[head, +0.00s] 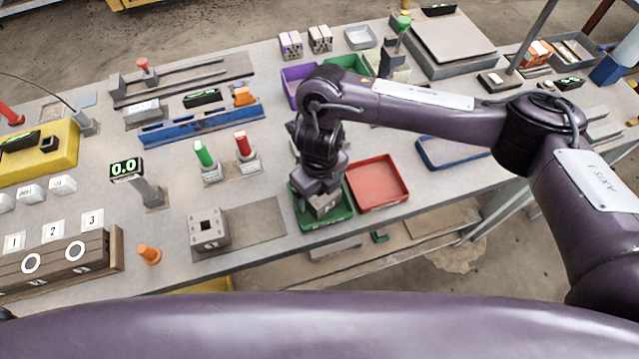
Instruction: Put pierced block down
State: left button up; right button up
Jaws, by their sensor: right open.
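My right gripper (318,192) points down over a small green tray (336,221) near the front edge of the table. Its jaws are open, though the fingertips are hard to make out. A grey-brown block (323,206) is at the jaws, low inside the green tray; I cannot see whether it has a hole or rests fully on the tray floor. My left gripper is out of view.
A red tray (378,182) adjoins the green one on the right. A flat grey-brown plate (258,225) lies to the left. Green and red handles (204,154) stand behind. A purple bin (292,92) is at the back. An orange cone (149,254) stands near the front edge.

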jog(key=shift+r, duration=0.3)
notch_tip(320, 180, up, 12)
jog(key=shift+f+b, duration=0.15)
jog(key=shift+b, duration=0.2)
